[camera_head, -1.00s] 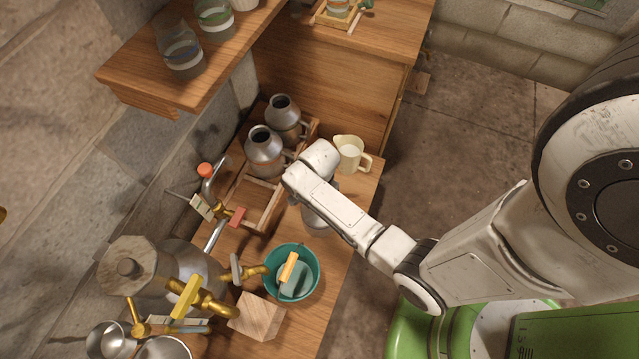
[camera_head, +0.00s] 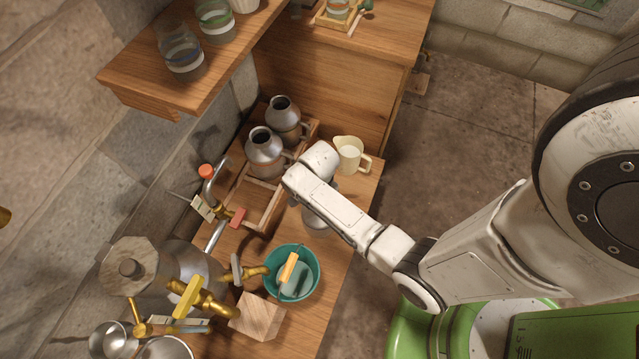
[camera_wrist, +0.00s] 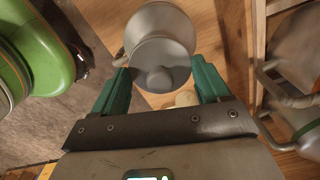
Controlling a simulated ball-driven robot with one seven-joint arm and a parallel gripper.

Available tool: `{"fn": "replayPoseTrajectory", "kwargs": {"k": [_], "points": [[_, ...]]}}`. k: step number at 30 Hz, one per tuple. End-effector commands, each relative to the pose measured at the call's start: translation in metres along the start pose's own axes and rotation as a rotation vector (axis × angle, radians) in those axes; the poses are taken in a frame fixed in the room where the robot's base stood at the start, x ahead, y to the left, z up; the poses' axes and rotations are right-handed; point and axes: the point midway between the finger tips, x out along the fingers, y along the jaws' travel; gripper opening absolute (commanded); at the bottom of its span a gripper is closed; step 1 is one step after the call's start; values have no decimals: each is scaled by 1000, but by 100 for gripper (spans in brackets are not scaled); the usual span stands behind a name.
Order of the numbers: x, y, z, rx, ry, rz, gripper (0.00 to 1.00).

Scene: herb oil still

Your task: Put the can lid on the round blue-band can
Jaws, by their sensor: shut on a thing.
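My gripper (camera_wrist: 158,82) has teal fingers either side of a grey round lid (camera_wrist: 160,76) with a central knob, and is shut on it. The knob faces the wrist camera. A pale grey round metal thing (camera_wrist: 157,20) lies just beyond the lid and is partly hidden by it; a grey metal part (camera_head: 318,219) also shows below my arm in the head view. Two metal cans (camera_head: 265,147) (camera_head: 283,115) with dark open mouths stand in a wooden rack. No blue band is readable on them. In the head view my arm hides the fingers and lid.
A cream jug (camera_head: 349,154) stands at the bench's right edge. A teal bowl (camera_head: 317,272) holding several things, a wooden block (camera_head: 256,316) and a still with brass taps (camera_head: 193,297) occupy the near bench. A shelf (camera_head: 135,84) with jars overhangs the left.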

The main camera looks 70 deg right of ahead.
Motion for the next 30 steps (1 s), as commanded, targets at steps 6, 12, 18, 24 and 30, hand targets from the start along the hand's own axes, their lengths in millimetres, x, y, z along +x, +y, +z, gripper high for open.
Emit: {"fn": "replayPoseTrajectory", "kwargs": {"k": [6, 12, 18, 24, 30], "points": [[0, 0, 0, 0, 0, 0, 46], [0, 0, 0, 0, 0, 0, 90], [0, 0, 0, 0, 0, 0, 100], [0, 0, 0, 0, 0, 0, 100], [-4, 0, 0, 0, 0, 0, 100]]}}
